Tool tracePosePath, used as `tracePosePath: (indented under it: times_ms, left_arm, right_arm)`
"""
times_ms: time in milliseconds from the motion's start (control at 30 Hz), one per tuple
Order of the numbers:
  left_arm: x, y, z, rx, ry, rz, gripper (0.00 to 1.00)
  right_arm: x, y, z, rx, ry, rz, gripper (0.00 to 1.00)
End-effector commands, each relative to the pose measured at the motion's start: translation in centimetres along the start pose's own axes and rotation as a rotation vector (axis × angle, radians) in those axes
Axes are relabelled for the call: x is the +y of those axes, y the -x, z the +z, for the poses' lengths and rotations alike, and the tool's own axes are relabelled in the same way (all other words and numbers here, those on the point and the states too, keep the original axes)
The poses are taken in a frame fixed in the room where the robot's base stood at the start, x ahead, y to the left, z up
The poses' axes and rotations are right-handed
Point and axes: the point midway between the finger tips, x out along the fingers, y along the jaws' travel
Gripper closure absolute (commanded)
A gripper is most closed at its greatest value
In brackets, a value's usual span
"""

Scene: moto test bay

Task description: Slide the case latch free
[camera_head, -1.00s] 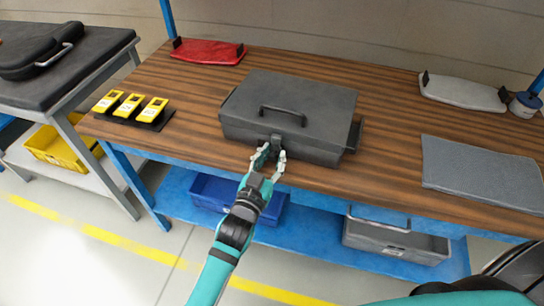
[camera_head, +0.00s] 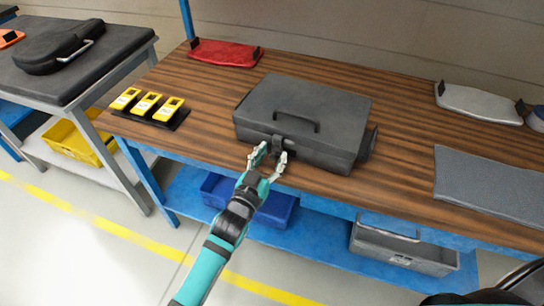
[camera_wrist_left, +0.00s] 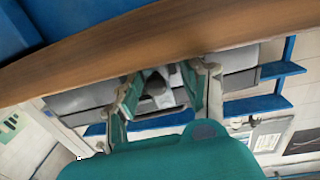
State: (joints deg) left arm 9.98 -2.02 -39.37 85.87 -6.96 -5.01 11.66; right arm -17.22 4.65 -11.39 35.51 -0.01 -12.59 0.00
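The dark grey case (camera_head: 345,150) lies closed on the wooden bench, its handle folded on the lid. Its latch (camera_head: 278,141) is a small dark block on the front face, partly hidden by my fingers. My left gripper (camera_head: 268,156) is at the case front by the bench edge, fingers apart on either side of the latch. In the left wrist view the open fingers (camera_wrist_left: 167,82) show with a dark piece between them, probably the latch. I cannot tell whether they touch it. My right gripper is not in view.
A blue bin (camera_head: 270,212) and a grey crate (camera_head: 400,250) sit on the lower shelf.

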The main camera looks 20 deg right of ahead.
Motion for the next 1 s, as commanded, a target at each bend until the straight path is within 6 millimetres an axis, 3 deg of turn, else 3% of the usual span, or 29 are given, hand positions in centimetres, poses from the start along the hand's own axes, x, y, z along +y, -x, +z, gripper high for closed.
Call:
tracePosePath:
  times_ms: [267, 733, 1000]
  left_arm:
    - [0.1, 1.5, 0.1, -0.002, 0.001, 0.0, 0.57]
    - [-0.1, 10.6, 0.1, -0.003, 0.0, 0.0, 0.57]
    - [-0.1, 12.1, 0.0, 0.0, 0.0, -0.001, 0.57]
  right_arm:
    - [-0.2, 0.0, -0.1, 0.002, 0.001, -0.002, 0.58]
    - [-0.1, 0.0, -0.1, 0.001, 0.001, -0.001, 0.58]
    - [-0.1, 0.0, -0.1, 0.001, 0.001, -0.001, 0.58]
